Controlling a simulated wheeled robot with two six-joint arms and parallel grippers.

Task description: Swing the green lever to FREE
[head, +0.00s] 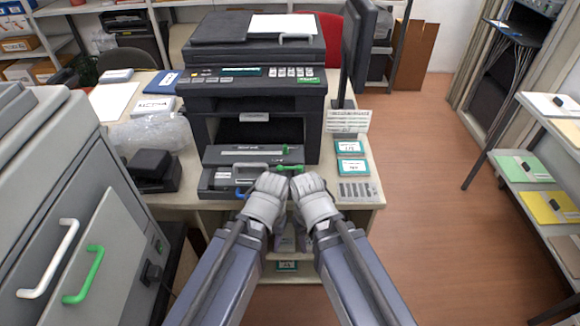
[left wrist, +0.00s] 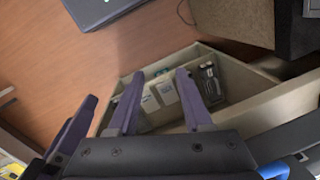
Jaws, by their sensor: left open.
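The black printer (head: 255,90) stands on the desk with its front open and a cartridge drawer (head: 218,180) pulled out low at its front. A small green lever (head: 290,168) shows at the drawer's right side, just beyond my grippers; its lower part is hidden. My left gripper (head: 270,181) is in front of the drawer, beside the blue lever (head: 241,192). Its dark fingers stand apart and empty in the left wrist view (left wrist: 160,74). My right gripper (head: 308,180) is close beside it, fingers hidden. I cannot tell whether either touches the green lever. The FREE marking is not readable.
Teal-labelled boxes (head: 352,166) and a grey slotted piece (head: 357,191) lie on the desk at right. A black device (head: 152,170) and a clear plastic bag (head: 158,134) are at left. A grey cabinet (head: 60,200) stands front left. The floor at right is open.

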